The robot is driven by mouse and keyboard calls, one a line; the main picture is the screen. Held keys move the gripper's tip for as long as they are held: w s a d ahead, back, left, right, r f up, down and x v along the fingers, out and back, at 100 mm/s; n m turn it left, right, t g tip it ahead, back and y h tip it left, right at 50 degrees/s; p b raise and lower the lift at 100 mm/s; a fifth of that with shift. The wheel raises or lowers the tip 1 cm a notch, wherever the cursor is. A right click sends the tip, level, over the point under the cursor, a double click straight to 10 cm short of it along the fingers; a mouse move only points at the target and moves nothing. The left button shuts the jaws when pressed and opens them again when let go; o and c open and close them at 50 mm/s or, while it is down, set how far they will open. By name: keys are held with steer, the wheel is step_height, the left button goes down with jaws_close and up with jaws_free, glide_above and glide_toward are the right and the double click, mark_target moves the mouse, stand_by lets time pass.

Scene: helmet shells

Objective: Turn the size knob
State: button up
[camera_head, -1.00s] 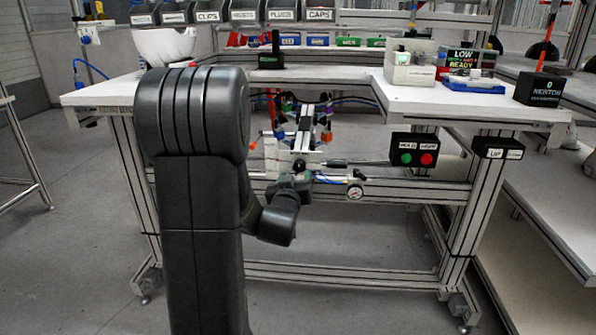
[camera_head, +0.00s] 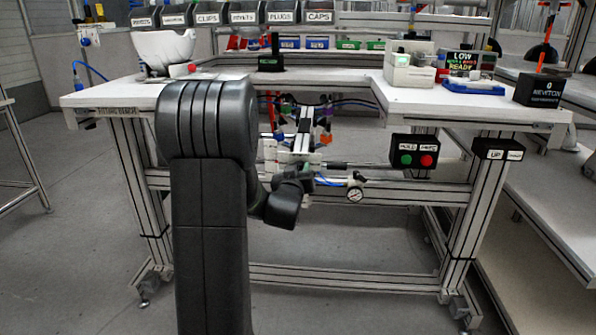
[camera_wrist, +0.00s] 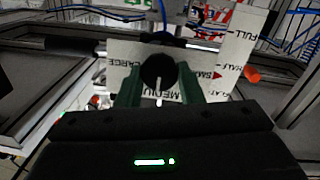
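In the wrist view the round black size knob (camera_wrist: 158,72) sits on a white plate (camera_wrist: 118,60) lettered LARGE, MEDIUM and SMALL. Its white mark points down at MEDIUM. A red triangle shows beside SMALL. The two green fingers of my gripper (camera_wrist: 159,80) stand on either side of the knob, very close to its sides. I cannot tell whether they press on it or a thin gap is left. In the head view the knob is not discernible, and my arm hides much of the area around the fixture (camera_head: 302,145) under the bench.
The white bench (camera_head: 420,100) overhangs the fixture. A pressure gauge (camera_head: 355,194) and a button box with green and red buttons (camera_head: 414,151) are to its right. A white helmet shell (camera_head: 165,48) stands on the bench at left. An orange-red tip (camera_wrist: 252,75) is right of the plate.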

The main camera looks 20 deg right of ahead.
stand_by(0.3)
steer(key=shift+w+a+f+n+h+p, duration=0.15)
steer(key=shift+n+h, duration=0.6)
steer(key=shift+n, duration=1.65)
steer(key=shift+f+n+h+p, duration=0.1)
steer(key=shift+n+h+p, duration=0.4)
steer(key=shift+n, duration=1.9)
steer(key=shift+w+a+f+n+h, duration=0.1)
steer(key=shift+n+h, duration=0.85)
steer(key=shift+n, duration=1.45)
steer(key=o, duration=1)
steer(key=shift+c, duration=0.2)
